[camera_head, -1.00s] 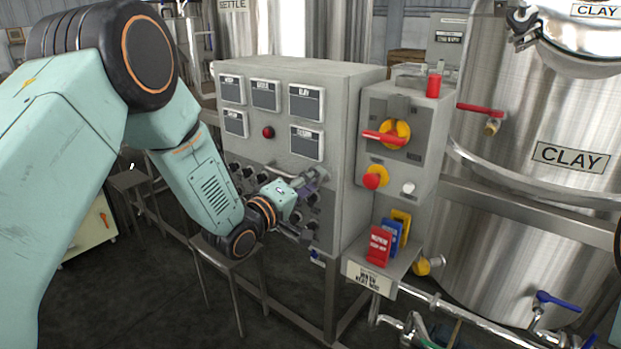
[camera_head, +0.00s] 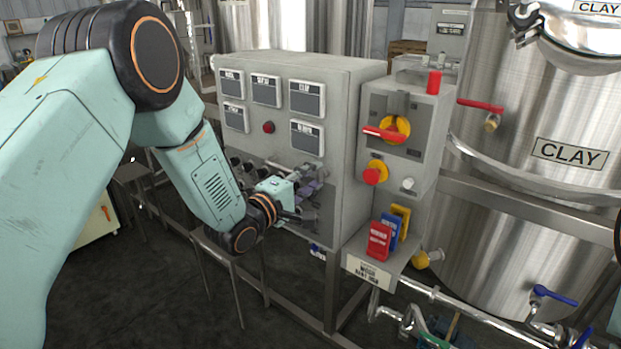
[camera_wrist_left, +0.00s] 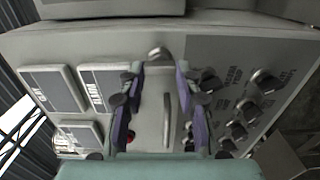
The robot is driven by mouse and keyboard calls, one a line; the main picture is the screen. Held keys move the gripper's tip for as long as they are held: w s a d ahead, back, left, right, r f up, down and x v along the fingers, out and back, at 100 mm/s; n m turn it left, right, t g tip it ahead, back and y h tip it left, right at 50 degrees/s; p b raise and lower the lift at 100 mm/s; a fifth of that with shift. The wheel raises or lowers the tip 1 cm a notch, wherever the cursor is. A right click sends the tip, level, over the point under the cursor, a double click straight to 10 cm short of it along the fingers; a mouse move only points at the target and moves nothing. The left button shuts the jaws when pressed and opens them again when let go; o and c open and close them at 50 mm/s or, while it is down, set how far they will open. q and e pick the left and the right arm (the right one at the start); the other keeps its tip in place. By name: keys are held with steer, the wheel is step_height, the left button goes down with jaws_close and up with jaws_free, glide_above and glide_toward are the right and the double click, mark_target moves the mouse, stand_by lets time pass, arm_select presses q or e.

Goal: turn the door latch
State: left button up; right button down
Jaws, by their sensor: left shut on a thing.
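The door latch (camera_wrist_left: 160,54) is a small grey metal knob on the face of the grey control cabinet (camera_head: 345,150). In the left wrist view it sits between the tips of my left gripper (camera_wrist_left: 160,68), whose purple-grey fingers close on it from both sides. In the head view my left gripper (camera_head: 312,184) is against the lower front of the cabinet and hides the latch. I cannot tell the latch's angle. A slim bar handle (camera_wrist_left: 167,122) stands on the door between the fingers, apart from them. My right gripper is not in view.
Black knobs (camera_wrist_left: 236,130) line the door beside the gripper, and label plates (camera_head: 306,98) and a red button (camera_head: 268,127) are above it. A switch box (camera_head: 400,165) with red and yellow controls stands at the right. Steel tanks (camera_head: 560,210) are behind it.

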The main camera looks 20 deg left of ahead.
arm_select(q)
steer(key=shift+s+d+f, duration=0.1)
steer(key=o, duration=1.2)
steer(key=shift+c, duration=0.2)
steer(key=v, duration=1.2)
